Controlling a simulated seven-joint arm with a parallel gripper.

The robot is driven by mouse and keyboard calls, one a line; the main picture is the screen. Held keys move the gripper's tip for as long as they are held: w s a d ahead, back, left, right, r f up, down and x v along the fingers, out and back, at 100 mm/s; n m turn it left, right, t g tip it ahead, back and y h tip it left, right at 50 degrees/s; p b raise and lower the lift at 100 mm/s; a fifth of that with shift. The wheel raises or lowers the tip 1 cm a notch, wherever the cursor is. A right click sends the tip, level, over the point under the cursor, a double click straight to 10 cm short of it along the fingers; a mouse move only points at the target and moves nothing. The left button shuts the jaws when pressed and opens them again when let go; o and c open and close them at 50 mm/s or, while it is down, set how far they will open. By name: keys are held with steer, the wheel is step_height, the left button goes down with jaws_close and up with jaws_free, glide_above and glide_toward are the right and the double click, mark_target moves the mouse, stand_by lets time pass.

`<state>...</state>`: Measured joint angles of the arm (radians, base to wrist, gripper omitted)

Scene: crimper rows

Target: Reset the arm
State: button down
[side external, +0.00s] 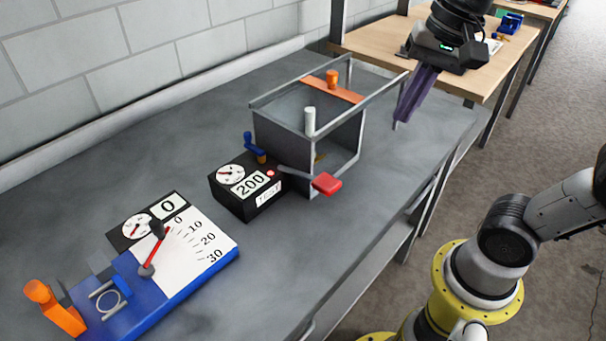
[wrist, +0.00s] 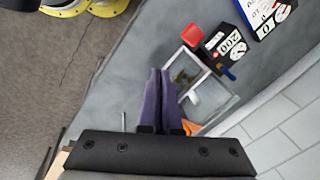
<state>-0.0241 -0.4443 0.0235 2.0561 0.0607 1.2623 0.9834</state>
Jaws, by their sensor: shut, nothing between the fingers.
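My gripper (side external: 410,112) is raised above the right end of the grey workbench (side external: 372,210), its purple fingers pointing down. In the wrist view its fingers (wrist: 160,75) lie together, shut and empty. The gripper is to the right of the open metal-frame box (side external: 340,145) and looks apart from it. The box has an orange crossbar with an orange knob, a white cylinder, and a lever with a red handle (side external: 327,183) at its front. The wrist view also shows the red handle (wrist: 193,35), with part of the frame hidden behind the fingers.
A black box with a dial reading "200" (side external: 245,186) stands left of the frame. A blue device (side external: 150,268) with a white scale, red pointer and orange handle is at the front left. A block wall (side external: 150,60) runs along the back. Wooden tables (side external: 385,45) stand beyond.

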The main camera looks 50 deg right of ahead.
steer(key=s+d+f+n+t, duration=0.1)
steer(key=s+f+n, duration=0.4)
steer(key=n, duration=0.6)
steer(key=shift+d+f+t+h, duration=0.4)
steer(key=shift+f+t, duration=0.5)
steer(key=shift+f, duration=0.2)
steer(key=shift+s, duration=0.1)
stand_by(5.7)
